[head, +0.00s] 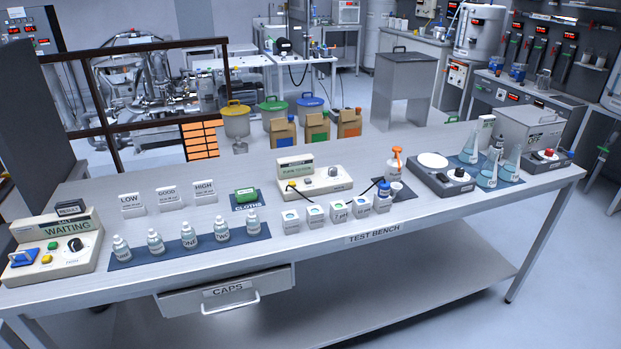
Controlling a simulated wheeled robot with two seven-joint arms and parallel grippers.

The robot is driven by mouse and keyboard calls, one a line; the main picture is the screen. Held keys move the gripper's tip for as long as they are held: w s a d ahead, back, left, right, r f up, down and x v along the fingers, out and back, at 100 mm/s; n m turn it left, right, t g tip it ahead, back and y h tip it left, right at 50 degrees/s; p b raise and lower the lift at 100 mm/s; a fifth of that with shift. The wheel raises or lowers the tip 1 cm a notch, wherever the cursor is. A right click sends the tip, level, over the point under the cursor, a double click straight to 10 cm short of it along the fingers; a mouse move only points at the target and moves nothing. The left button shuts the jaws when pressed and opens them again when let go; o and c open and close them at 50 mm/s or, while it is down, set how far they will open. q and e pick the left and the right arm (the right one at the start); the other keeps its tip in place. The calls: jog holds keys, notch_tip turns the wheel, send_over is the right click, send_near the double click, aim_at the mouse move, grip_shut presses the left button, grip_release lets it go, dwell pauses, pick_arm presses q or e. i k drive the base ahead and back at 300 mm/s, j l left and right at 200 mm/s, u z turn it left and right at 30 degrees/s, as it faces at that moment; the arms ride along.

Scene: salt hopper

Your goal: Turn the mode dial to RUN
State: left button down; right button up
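A beige control box (52,248) labelled SALT stands at the left end of the test bench, and its green screen (62,228) reads WAITING. A black round dial (74,244) sits on the right of its sloped face. The small print around the dial is too small to read, so I cannot tell its setting or whether RUN is marked there. A blue part (23,258), a green button (52,246) and yellow buttons (47,259) are on the same box. Neither of my grippers is in view.
The metal bench (345,240) carries several white bottles on a blue mat (190,245), a second console (314,181), small labelled boxes, a hotplate (440,174) and flasks. A CAPS drawer (228,296) hangs below the front edge.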

aim_at(332, 171)
jog(key=i+l+z, duration=0.15)
jog(key=z, duration=0.2)
jog(key=i+l+z, duration=0.1)
jog(key=z, duration=0.25)
jog(key=i+z, duration=0.35)
jog(key=k+l, duration=0.05)
jog(key=k, duration=0.05)
